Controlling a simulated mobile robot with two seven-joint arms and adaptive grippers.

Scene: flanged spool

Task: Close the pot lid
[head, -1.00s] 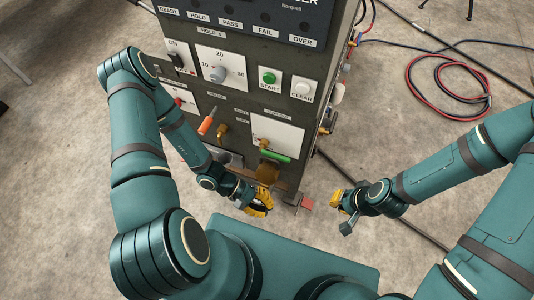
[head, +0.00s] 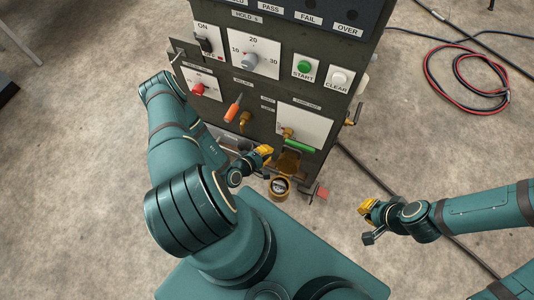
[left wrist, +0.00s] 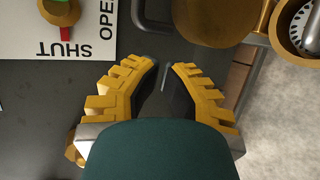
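A brass round pot (head: 279,187) with an open mouth sits low at the front of the cabinet. A pale perforated disc shows inside it; the pot also shows at the top right of the left wrist view (left wrist: 288,40). A brass plate that looks like its raised lid (head: 289,162) stands behind the mouth; it also shows in the left wrist view (left wrist: 215,18). My left gripper (head: 264,152) is open and empty, just left of the lid and apart from it. My right gripper (head: 368,210) hangs over the floor at right; its fingers are too small to judge.
The dark cabinet (head: 262,90) carries switches, a dial, buttons and an orange handle (head: 233,107). A brass tap handle (head: 287,132) on a white plate and a green bar (head: 300,146) are above the lid. Cables (head: 470,80) lie on the floor at right.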

